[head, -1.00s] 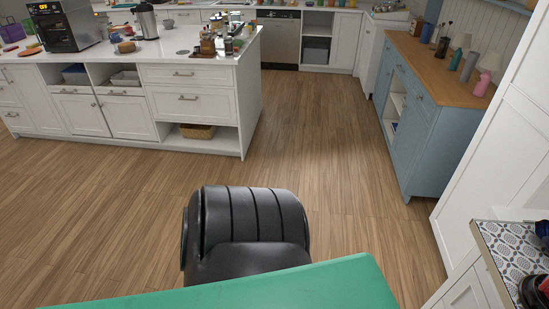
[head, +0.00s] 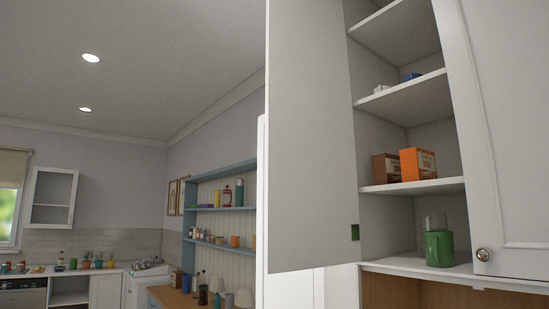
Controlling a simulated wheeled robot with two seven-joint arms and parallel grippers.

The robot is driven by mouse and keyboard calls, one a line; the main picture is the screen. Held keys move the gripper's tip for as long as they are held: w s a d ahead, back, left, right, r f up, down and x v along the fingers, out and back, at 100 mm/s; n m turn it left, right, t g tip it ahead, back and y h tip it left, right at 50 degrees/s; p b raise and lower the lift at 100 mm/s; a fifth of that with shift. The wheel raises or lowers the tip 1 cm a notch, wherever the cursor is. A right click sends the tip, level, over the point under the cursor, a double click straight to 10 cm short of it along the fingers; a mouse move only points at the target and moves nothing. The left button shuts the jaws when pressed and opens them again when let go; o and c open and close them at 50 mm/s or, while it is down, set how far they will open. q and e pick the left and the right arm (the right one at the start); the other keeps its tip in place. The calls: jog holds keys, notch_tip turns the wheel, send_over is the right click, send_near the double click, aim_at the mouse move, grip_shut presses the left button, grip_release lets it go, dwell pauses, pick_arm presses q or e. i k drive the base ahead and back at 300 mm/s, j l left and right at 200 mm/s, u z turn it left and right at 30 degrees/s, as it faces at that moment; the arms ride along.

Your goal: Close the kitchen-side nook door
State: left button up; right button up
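The nook cabinet's left door (head: 308,140) stands wide open in the head view. It is a tall, pale, flat panel hinged along the cabinet's left side, on the side toward the kitchen. A small dark green patch shows low on its right edge. The cabinet's right door (head: 508,130) is white with a round metal knob (head: 483,254) at its lower left, and it covers the right part of the cabinet. Neither of my grippers is in view.
The cabinet shelves (head: 425,187) hold a brown box (head: 386,168), an orange box (head: 418,164) and a green appliance (head: 438,248). A blue shelf unit (head: 222,208) stands left of the open door. The kitchen counter (head: 60,272) is at the far left.

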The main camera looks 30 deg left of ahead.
aim_at(311, 218)
jog(key=j+z, duration=0.2)
jog(key=z, duration=0.15)
jog(key=i+j+z, duration=0.1)
jog(key=j+z, duration=0.4)
jog(key=j, duration=0.6)
jog(key=j+z, duration=0.15)
jog(key=j, duration=0.65)
jog(key=k+j+z, duration=0.15)
jog(key=j, duration=0.6)
